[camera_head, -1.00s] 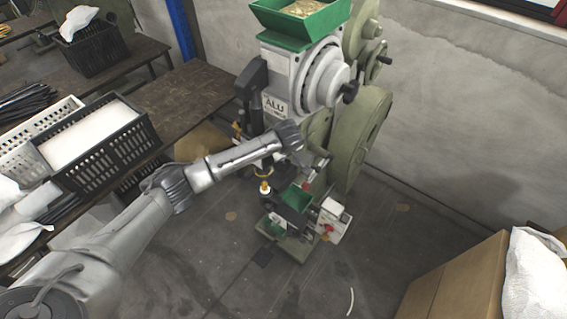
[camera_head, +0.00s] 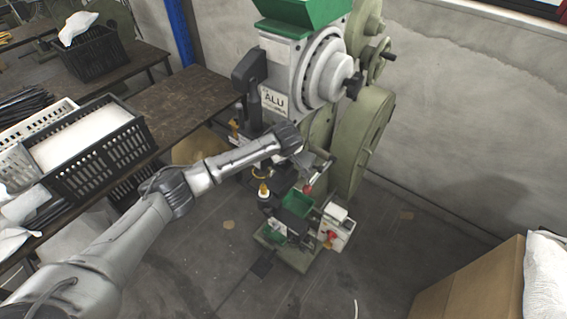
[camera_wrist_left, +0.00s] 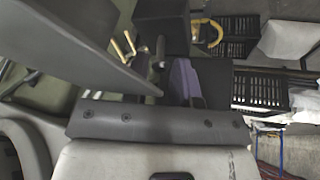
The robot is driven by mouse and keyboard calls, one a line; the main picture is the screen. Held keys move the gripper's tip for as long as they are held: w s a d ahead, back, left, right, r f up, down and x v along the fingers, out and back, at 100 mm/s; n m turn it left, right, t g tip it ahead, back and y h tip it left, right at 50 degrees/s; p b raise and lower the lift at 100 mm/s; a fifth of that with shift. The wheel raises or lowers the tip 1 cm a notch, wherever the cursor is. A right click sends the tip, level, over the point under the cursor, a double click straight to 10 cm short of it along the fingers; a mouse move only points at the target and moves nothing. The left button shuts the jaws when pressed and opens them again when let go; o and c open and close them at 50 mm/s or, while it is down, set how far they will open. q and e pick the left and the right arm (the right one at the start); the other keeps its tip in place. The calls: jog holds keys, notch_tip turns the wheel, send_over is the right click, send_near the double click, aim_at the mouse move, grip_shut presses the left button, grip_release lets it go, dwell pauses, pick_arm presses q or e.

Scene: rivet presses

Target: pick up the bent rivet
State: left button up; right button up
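My left arm comes in from the left in the head view, and its wrist end (camera_head: 287,138) is in front of the rivet press (camera_head: 275,75). Its gripper fingers are hidden or cannot be made out there. The left wrist view is filled with close grey and dark machine parts, and I cannot tell whether the gripper is open or shut. Two small brass-coloured pins (camera_wrist_left: 123,45) show at its upper left. I cannot make out a bent rivet for certain in either view. My right gripper is in neither view.
The press has a green hopper (camera_head: 302,10) on top and a large flywheel (camera_head: 362,135). A small green bin (camera_head: 297,202) sits low at its front. A table (camera_head: 190,95) and a black crate (camera_head: 105,165) are at the left. A cardboard box (camera_head: 475,290) is at lower right.

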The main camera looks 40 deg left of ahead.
pick_arm(q)
grip_shut()
